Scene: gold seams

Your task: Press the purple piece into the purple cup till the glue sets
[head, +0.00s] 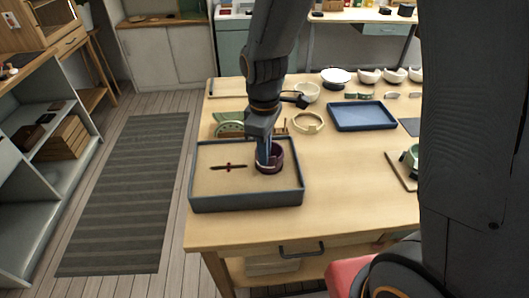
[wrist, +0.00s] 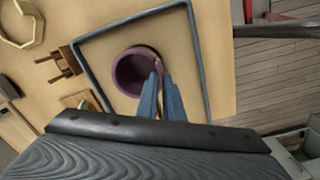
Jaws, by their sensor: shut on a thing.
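The purple cup (head: 275,164) stands upright in a dark-rimmed tray (head: 250,202) with a sandy floor, right of the tray's middle. In the wrist view the cup (wrist: 126,72) shows its round mouth, with a break in the rim on the gripper's side. My gripper (head: 264,162) points down at the cup's rim; its blue fingers (wrist: 160,90) reach that side in the wrist view. The fingers are shut on a thin purple piece, mostly hidden between them. I cannot tell whether the piece is fully seated against the cup.
A dark cross-shaped stick (head: 228,168) lies in the tray, left of the cup. Behind are a yellow ring-shaped piece (head: 307,122), a green striped thing (head: 230,126) and a blue tray (head: 361,115). White bowls (head: 336,77) line the back edge. The table front is clear.

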